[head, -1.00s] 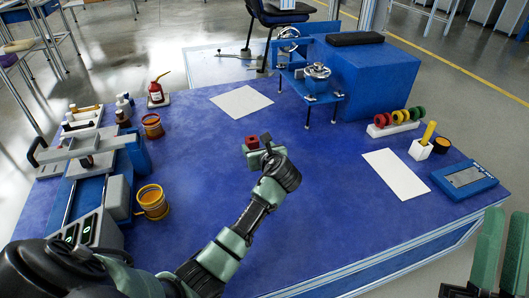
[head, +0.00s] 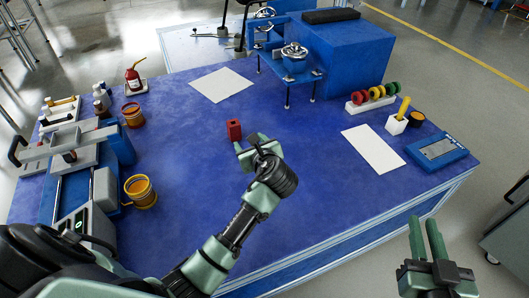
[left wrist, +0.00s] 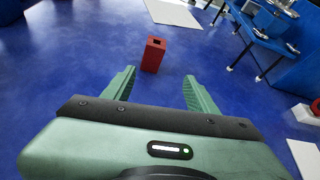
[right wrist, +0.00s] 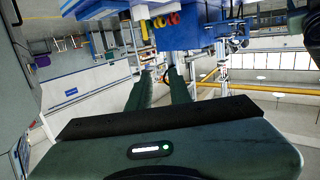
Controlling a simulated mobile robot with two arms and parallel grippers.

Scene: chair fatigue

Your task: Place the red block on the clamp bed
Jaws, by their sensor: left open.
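The red block (head: 234,130) stands upright on the blue table, with a dark square opening in its top. In the left wrist view the block (left wrist: 153,55) stands just beyond my open fingertips, slightly left of the middle. My left gripper (head: 250,143) is open and empty, low near the table on the block's near side. Its fingers also show in the left wrist view (left wrist: 160,75). My right gripper (head: 423,221) is open and empty, beyond the table's front right edge. The grey-and-blue device with a bar (head: 72,155) at left may hold the clamp bed; I cannot tell.
Orange mugs (head: 140,190) and a red oil can (head: 134,77) stand at left. White sheets (head: 221,84) lie on the table. A blue box (head: 315,60) and wheel stand (head: 292,72) are at the back. The table's middle is mostly clear.

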